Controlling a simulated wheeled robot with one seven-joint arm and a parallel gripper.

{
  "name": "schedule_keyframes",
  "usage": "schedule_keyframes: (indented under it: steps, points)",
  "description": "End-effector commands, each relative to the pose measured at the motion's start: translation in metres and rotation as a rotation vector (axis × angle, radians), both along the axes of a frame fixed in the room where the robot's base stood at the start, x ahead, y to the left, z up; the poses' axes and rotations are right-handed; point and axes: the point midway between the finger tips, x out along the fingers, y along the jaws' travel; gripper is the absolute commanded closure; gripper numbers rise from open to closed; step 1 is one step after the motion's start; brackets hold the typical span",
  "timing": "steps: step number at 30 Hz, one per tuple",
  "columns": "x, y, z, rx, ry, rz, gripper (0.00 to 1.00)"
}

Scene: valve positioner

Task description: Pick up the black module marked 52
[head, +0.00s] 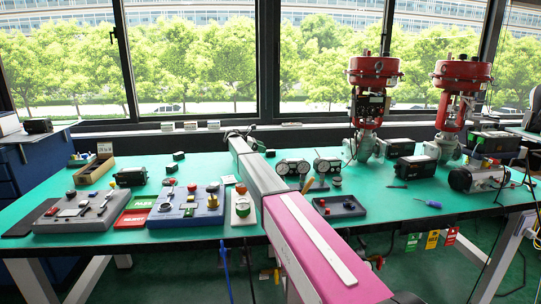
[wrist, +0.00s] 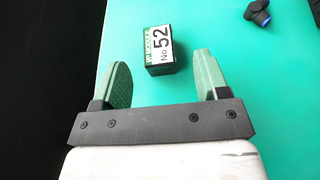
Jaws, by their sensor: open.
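A black fitting with a blue ring (wrist: 258,13) lies right of the module. The mat's edge borders a dark area at left in the wrist view. In the head view, two gauges (head: 293,168) stand right of my arm, and control boxes (head: 187,207) lie left.

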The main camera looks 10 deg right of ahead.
Motion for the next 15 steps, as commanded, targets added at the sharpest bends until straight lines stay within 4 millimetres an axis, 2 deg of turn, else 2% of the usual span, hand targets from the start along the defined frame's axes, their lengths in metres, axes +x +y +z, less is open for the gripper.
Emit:
schedule_keyframes:
  steps: [7,15]
  points:
    - [0.005,-0.031,-0.015,0.0,-0.001,-0.001,0.32]
    - [0.005,-0.036,-0.018,0.0,0.0,0.0,0.32]
